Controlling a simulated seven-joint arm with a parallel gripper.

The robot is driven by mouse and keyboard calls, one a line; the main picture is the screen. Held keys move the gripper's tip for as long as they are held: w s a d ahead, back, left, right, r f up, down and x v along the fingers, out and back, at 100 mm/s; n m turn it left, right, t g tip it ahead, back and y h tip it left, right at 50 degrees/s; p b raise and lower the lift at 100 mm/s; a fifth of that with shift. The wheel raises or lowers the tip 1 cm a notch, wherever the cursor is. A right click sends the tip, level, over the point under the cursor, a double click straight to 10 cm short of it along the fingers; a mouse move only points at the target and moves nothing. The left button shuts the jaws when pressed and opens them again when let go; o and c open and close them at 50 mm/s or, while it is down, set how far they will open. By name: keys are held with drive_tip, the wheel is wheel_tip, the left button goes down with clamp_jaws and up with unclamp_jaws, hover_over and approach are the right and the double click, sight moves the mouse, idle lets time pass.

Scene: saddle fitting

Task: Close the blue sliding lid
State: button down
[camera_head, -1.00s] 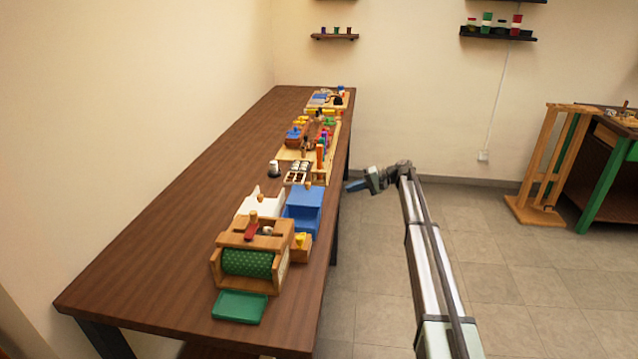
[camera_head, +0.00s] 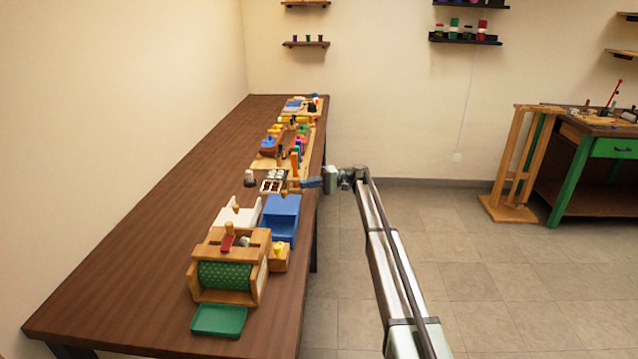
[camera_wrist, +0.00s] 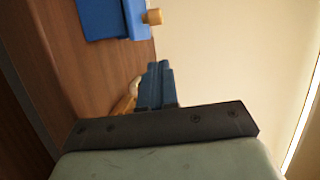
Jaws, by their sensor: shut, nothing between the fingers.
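The blue box with its sliding lid (camera_head: 281,206) stands near the right edge of the brown table, behind the wooden drum box. How far the lid is open is hard to tell. In the wrist view its blue body (camera_wrist: 100,18) is at the upper left, with a small wooden knob (camera_wrist: 152,17) at its side. My gripper (camera_head: 304,184) is shut and empty, just beyond the blue box at the table's right edge.
A wooden box with a green drum (camera_head: 228,275) and a green tray (camera_head: 219,320) stand at the near end of the table (camera_head: 130,235). A white piece (camera_head: 236,216) is left of the blue box. Wooden boards with small parts lie further back. The table's left side is clear.

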sight(291, 212)
drive_tip(key=shift+s+a+f, duration=0.15)
drive_tip(key=shift+s+a, duration=1.95)
drive_tip(key=shift+s, duration=0.1)
drive_tip(key=s, duration=1.1)
drive_tip(key=shift+w, duration=0.1)
